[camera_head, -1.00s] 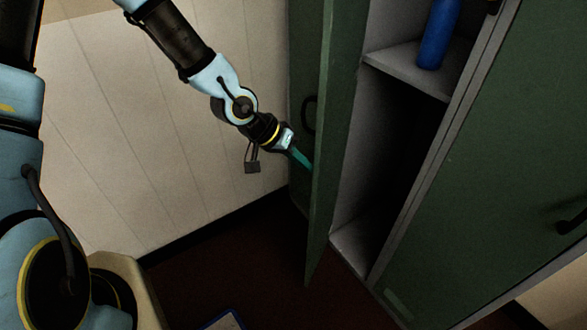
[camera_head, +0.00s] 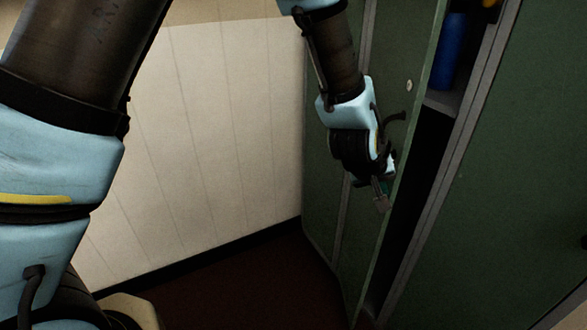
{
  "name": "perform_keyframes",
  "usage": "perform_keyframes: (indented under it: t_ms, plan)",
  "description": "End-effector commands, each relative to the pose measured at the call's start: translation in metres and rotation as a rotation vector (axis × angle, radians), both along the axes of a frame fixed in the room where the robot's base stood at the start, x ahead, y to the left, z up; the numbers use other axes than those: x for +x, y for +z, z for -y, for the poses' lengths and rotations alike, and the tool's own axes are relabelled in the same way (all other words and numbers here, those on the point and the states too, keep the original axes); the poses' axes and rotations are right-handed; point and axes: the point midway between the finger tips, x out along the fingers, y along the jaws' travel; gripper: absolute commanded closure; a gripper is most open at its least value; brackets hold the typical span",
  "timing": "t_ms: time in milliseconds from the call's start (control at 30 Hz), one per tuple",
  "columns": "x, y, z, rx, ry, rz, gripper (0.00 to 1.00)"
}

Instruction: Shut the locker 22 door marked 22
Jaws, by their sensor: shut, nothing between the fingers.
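The green locker door (camera_head: 403,155) stands partly open, hinged on its left side. Its outer face is towards me, with a dark handle (camera_head: 396,117) and a small pale disc above it. No number 22 is readable. A narrow dark gap shows between the door's free edge and the locker frame (camera_head: 455,165). My gripper (camera_head: 381,203) is shut and empty, at the door's outer face just below the handle, close to the free edge. It appears to touch the door, but my wrist partly hides the spot.
A blue bottle (camera_head: 450,52) stands on the shelf (camera_head: 443,103) inside the locker. Another closed green door (camera_head: 520,150) is on the right. A pale panelled wall (camera_head: 220,130) is on the left, with dark clear floor (camera_head: 235,285) below.

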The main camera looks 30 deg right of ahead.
Motion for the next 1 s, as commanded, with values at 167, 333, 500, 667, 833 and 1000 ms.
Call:
perform_keyframes:
  t_ms: [167, 333, 500, 667, 833, 1000]
  plan:
    - [-0.016, 0.003, 0.023, 0.001, 0.085, 0.002, 1.0]
    - [-0.024, 0.004, 0.042, 0.001, 0.165, 0.002, 1.0]
    - [-0.027, 0.004, 0.057, 0.002, 0.191, 0.001, 1.0]
    - [-0.031, 0.003, 0.068, 0.001, 0.19, 0.001, 1.0]
    - [-0.033, 0.001, 0.074, 0.001, 0.19, 0.0, 1.0]
    - [-0.033, 0.0, 0.077, 0.001, 0.19, 0.0, 1.0]
